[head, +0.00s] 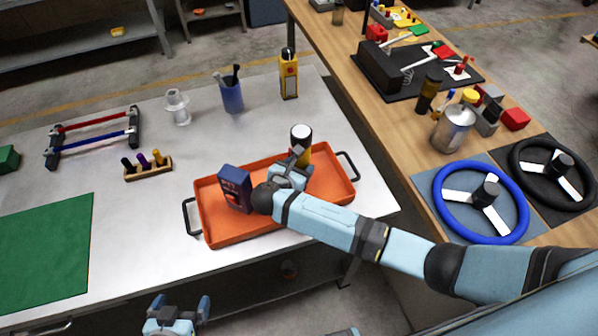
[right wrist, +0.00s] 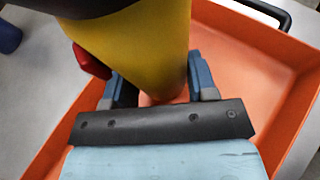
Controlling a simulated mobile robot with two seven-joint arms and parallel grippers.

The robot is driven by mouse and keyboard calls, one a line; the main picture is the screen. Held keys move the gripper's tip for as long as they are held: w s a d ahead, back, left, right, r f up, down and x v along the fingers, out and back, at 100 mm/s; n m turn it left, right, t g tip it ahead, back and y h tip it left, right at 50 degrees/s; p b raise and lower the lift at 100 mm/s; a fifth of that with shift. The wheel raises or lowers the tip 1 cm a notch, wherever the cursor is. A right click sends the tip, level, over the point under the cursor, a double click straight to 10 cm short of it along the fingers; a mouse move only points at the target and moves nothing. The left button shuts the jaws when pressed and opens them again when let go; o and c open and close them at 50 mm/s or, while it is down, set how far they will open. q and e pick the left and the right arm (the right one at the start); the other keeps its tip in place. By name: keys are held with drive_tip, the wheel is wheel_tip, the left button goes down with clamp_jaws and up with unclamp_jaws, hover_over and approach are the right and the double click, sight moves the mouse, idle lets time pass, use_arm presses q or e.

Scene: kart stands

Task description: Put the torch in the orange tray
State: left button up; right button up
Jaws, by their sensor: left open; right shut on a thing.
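The torch (head: 304,152) has a yellow body, a black head with a pale lens facing up, and a red part on its side. My right gripper (head: 296,160) is shut on it. In the right wrist view the torch's yellow body (right wrist: 140,40) stands between the fingers, over the orange tray (right wrist: 285,75). The torch looks roughly upright within the right part of the orange tray (head: 240,225). Its lower end is hidden, so I cannot tell whether it touches the tray floor. My left gripper (head: 178,310) is open and empty, in front of the table's near edge.
A dark blue box (head: 236,188) stands in the tray's left part, beside my right wrist. Behind the tray are a blue cup with pens (head: 231,95), a yellow device (head: 288,75) and a small wooden rack (head: 148,168). A green mat (head: 45,250) lies left.

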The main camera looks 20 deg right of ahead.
drive_tip(key=shift+f, duration=1.1)
drive_tip(key=shift+f, duration=0.15)
drive_tip(key=o, duration=1.1)
drive_tip(key=shift+c, duration=0.2)
drive_tip(key=shift+s+a+r, duration=0.1)
drive_tip(key=shift+a+r, duration=0.05)
drive_tip(key=shift+r, duration=0.05)
drive_tip(key=v, duration=1.1)
drive_tip(key=shift+s+a+r, duration=0.15)
drive_tip(key=shift+s+r, duration=0.05)
drive_tip(key=shift+s+f, duration=0.1)
